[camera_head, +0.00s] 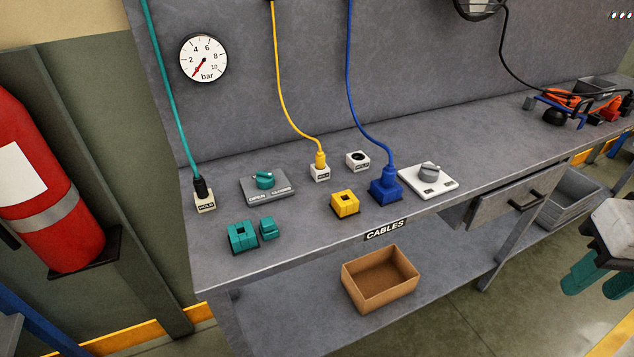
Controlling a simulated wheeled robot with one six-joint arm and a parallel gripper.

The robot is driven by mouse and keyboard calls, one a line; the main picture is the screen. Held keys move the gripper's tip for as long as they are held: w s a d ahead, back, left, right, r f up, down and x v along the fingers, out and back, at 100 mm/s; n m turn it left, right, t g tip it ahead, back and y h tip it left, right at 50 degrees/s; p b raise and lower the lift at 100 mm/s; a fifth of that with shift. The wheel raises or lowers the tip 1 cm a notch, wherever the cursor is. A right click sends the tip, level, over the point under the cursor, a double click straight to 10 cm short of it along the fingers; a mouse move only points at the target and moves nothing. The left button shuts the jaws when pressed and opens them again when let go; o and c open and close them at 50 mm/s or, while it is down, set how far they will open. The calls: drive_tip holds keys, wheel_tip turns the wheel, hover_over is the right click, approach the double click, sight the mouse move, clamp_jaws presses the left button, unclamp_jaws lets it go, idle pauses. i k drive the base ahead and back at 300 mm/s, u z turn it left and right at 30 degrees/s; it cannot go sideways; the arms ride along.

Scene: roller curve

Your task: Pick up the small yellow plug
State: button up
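A small yellow plug (320,160) on the end of a yellow cable (283,108) stands upright in a white holder (320,174) on the grey workbench (300,228). A yellow socket block (344,203) sits in front of it, a little to the right, apart from the plug. My gripper (586,285), with teal fingers, is at the right edge of the view, far from the plug and in front of the bench. Its fingers look spread apart with nothing between them; part of it is cut off by the frame.
A blue plug (386,172) sits in a blue block to the right of the yellow plug. An empty white holder (358,161), a grey knob (430,171) and a teal switch (264,180) are nearby. A teal cable (165,85) hangs at left. A cardboard box (372,303) lies below.

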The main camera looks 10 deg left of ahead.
sight(320, 156)
drive_tip(key=z, duration=0.1)
drive_tip(key=i, duration=0.9)
drive_tip(key=u, duration=0.75)
